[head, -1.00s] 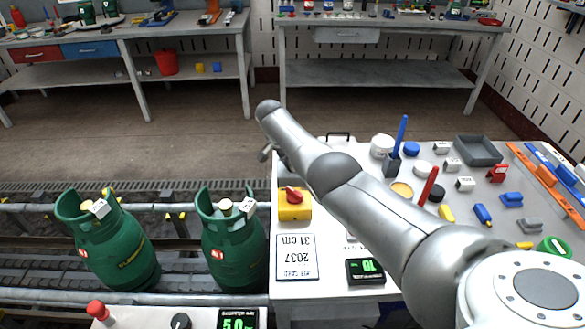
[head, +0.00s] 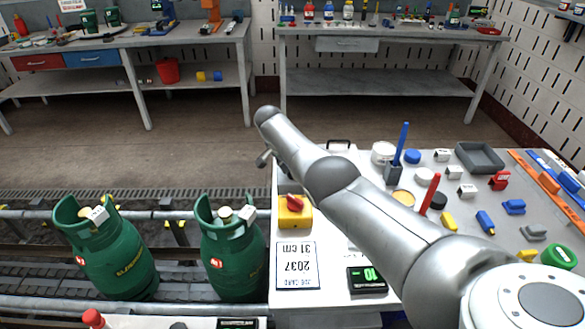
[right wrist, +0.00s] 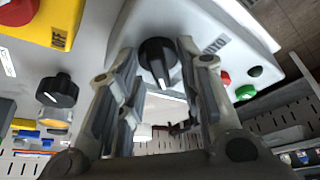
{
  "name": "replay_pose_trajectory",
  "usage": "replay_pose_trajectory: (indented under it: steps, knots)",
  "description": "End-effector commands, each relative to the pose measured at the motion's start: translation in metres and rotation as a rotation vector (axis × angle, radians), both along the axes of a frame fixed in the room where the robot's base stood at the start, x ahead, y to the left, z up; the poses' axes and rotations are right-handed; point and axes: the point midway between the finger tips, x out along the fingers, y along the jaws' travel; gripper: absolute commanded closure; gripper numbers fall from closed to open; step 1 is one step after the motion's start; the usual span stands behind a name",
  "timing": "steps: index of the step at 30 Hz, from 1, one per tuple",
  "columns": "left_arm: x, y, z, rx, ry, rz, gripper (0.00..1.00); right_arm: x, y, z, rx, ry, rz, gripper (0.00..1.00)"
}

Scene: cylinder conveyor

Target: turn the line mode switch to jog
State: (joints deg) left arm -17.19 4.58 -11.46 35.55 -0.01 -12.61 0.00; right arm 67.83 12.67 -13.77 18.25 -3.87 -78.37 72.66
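A black rotary knob (right wrist: 157,60) with a white pointer line sits on a white box (right wrist: 215,28) in the right wrist view. Its pointer points down in that picture. Part of a label beside it shows, seemingly AUTO. My right gripper (right wrist: 158,48) is open, with one finger on each side of this knob; contact cannot be told. A second black knob (right wrist: 57,90) is left of the gripper. In the head view my right arm (head: 350,195) reaches in from the lower right, and its gripper is hidden. My left gripper is not in view.
A yellow box with a red knob (head: 291,204) stands on the white table, beside a printed card (head: 297,265). Green cylinders (head: 232,250) stand on the conveyor at left. Red and green buttons (right wrist: 245,92) are right of the gripper. Many small items crowd the table's right.

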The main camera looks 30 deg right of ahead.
Motion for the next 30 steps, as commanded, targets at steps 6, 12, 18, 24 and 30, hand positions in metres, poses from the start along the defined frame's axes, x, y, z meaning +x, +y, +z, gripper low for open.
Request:
replay_pose_trajectory:
  steps: [6,12,18,24,30]
  knots:
    - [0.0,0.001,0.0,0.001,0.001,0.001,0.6,0.0,0.0,0.001,-0.001,-0.001,0.001,0.66]
    - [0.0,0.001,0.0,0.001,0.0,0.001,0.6,0.001,0.004,0.01,-0.001,-0.002,0.002,0.66]
    - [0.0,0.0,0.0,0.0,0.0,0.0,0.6,-0.002,0.011,0.027,0.0,-0.003,0.002,0.66]
    - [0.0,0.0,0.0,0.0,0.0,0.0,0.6,-0.004,0.023,0.057,-0.001,-0.003,0.003,0.66]
    - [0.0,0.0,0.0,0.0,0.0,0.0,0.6,-0.007,0.037,0.092,0.001,-0.002,0.002,0.66]
